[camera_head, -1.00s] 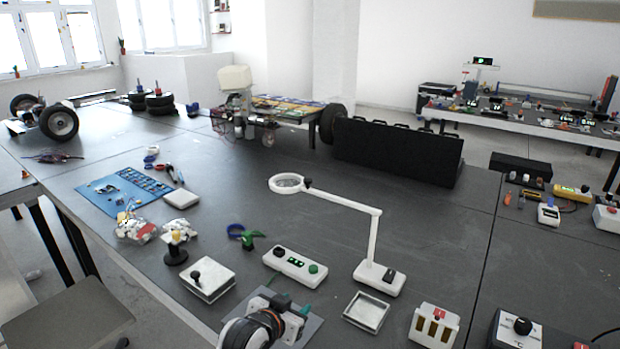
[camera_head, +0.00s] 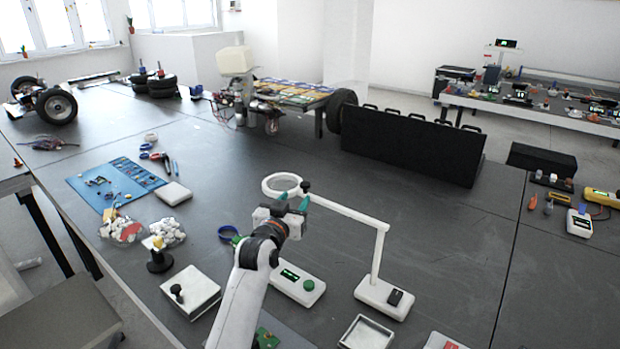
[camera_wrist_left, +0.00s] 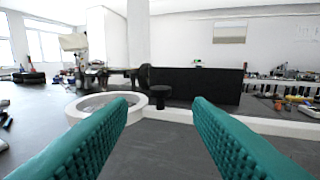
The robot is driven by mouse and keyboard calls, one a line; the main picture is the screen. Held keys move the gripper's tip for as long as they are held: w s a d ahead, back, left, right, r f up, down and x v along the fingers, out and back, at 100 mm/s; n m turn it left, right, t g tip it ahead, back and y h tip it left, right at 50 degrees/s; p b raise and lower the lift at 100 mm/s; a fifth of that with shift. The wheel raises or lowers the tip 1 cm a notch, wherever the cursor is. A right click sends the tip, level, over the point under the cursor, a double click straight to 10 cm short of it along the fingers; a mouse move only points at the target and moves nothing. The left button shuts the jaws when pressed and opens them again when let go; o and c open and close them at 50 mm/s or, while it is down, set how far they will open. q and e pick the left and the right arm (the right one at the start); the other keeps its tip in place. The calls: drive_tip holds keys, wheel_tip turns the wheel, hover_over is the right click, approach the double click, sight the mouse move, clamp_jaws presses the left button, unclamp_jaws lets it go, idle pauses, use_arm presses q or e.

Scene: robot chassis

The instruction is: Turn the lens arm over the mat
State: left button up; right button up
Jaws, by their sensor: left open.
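The white lens arm (camera_head: 345,211) runs from its post on a white base (camera_head: 384,298) to a round lens ring (camera_head: 282,186) at its left end. A black knob (camera_head: 305,187) stands on the arm beside the ring. The blue mat (camera_head: 92,193) lies to the left with small parts and tools on it; the ring is well to its right. My left gripper (camera_head: 293,202) is open, its teal fingers close to the knob. In the left wrist view the knob (camera_wrist_left: 160,98) shows ahead between the fingers (camera_wrist_left: 160,125), apart from them. My right gripper is not in view.
A white box with a black knob (camera_head: 190,292), a white box with green buttons (camera_head: 297,284) and a small tray (camera_head: 366,334) stand around my left arm. A black case (camera_head: 410,146) stands behind the lens arm. The table between mat and ring is mostly clear.

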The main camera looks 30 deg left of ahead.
sight(307, 182)
use_arm(q)
drive_tip(key=x, duration=0.4)
drive_tip(key=shift+w+r, duration=0.2)
drive_tip(key=x, duration=0.4)
drive_tip(key=shift+f+p, duration=0.15)
drive_tip(key=shift+p, duration=0.15)
drive_tip(key=shift+w, duration=0.35)
drive_tip(key=shift+w+a, duration=0.2)
drive_tip(key=shift+w, duration=0.45)
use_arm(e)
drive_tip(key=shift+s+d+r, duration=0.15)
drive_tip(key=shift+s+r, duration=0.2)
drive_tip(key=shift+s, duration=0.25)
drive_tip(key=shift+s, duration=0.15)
use_arm(q)
clamp_jaws()
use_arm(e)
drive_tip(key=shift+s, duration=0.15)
